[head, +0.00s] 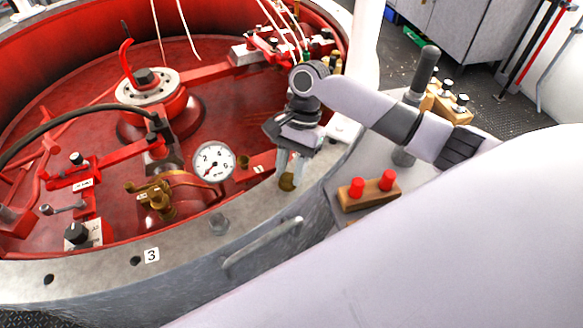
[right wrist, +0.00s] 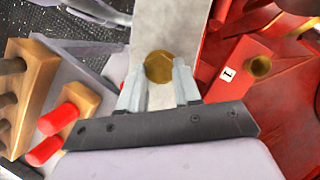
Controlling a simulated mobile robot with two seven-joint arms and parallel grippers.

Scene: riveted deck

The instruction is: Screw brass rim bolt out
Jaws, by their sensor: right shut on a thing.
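The brass rim bolt (head: 287,182) is at the inner side of the grey metal rim (head: 325,185), and only its rounded brass head shows below my right gripper. My right gripper (head: 289,172) points down over it with both fingers shut on it. In the right wrist view the round brass head (right wrist: 158,66) shows between and just beyond the fingertips (right wrist: 158,88). The bolt's shank is hidden, and I cannot tell how far it is out of the rim. My left gripper is not in view.
A wooden block (head: 350,203) with red pegs stands right of the rim; more wooden blocks (head: 447,107) stand behind it. A gauge (head: 214,162) and brass valve (head: 158,195) are inside the red well.

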